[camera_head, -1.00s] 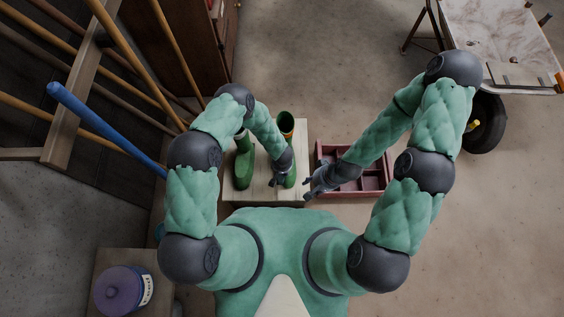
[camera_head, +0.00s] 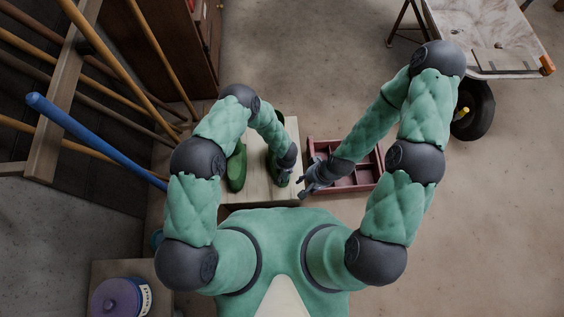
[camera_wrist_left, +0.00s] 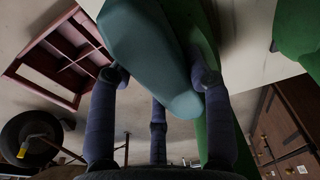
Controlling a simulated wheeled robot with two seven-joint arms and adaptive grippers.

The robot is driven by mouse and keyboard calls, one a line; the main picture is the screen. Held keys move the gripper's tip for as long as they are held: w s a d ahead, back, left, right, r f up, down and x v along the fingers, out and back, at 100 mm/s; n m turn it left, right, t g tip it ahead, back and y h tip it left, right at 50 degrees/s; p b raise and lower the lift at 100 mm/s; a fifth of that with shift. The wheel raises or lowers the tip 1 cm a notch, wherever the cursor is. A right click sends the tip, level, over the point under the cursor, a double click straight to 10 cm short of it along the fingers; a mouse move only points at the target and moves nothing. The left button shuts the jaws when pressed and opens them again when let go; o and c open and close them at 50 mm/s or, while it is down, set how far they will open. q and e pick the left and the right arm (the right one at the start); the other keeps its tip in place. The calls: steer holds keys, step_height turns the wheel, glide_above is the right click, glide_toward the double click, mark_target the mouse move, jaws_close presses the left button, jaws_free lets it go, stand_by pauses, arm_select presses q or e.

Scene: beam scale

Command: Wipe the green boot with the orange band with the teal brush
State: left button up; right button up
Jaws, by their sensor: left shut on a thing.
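The teal brush (camera_wrist_left: 150,55) is between the fingers of my left gripper (camera_wrist_left: 160,78), which is shut on it. In the head view my left gripper (camera_head: 282,178) is over the right-hand green boot (camera_head: 272,165), which my arm mostly covers. Its orange band is hidden now. In the left wrist view a green boot (camera_wrist_left: 217,140) is right behind the brush; whether they touch I cannot tell. Another green boot (camera_head: 237,170) stands to the left and shows at the wrist view's right edge (camera_wrist_left: 298,30). My right gripper (camera_head: 307,184) looks open and empty, right of the boots.
The boots stand on a pale table (camera_head: 250,196). A red divided tray (camera_head: 345,190) lies to the right, beneath my right forearm. Long handles and a blue pole (camera_head: 95,140) lean at left. A purple pot (camera_head: 115,298) is at lower left, a wheelbarrow (camera_head: 490,40) at upper right.

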arm_select(q)
steer(key=shift+w+d, duration=0.1)
steer(key=shift+d, duration=1.15)
steer(key=shift+a, duration=0.1)
steer(key=shift+a+r, duration=0.1)
steer(key=shift+a, duration=1.5)
steer(key=shift+s+a, duration=0.2)
steer(key=shift+a, duration=0.7)
steer(key=shift+s+a, duration=0.2)
steer(key=shift+a, duration=0.7)
steer(key=shift+w+f+b, duration=0.3)
steer(key=shift+b, duration=0.15)
steer(key=shift+w+d, duration=0.2)
steer(key=shift+d, duration=0.4)
jaws_close()
steer(key=d, duration=0.3)
steer(key=d+b, duration=0.1)
steer(key=d, duration=0.1)
steer(key=shift+w+d, duration=0.3)
steer(key=shift+d, duration=0.05)
